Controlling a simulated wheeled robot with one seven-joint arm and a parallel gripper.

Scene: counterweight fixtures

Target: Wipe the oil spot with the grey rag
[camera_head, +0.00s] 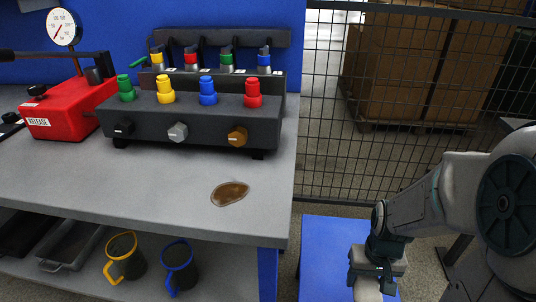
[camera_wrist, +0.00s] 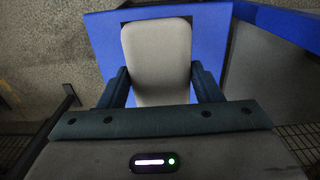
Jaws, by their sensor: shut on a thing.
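The oil spot (camera_head: 230,194) is a brown, glossy patch on the grey bench top (camera_head: 160,185), near its front right corner. My gripper (camera_head: 373,284) is at the lower right in the head view, off the right end of the bench and over a blue surface. It is shut on a pale grey, rounded pad-like thing, which I take to be the grey rag (camera_head: 367,291). In the wrist view the grey rag (camera_wrist: 157,62) sits between the two dark fingers of my gripper (camera_wrist: 158,85). The rag is apart from the oil spot.
A dark valve block (camera_head: 190,127) with coloured knobs stands behind the spot. A red hand pump (camera_head: 68,108) with a gauge is at the left. Mugs (camera_head: 181,266) stand on the lower shelf. The blue surface (camera_head: 325,262) is right of the bench; a mesh fence (camera_head: 335,130) is behind.

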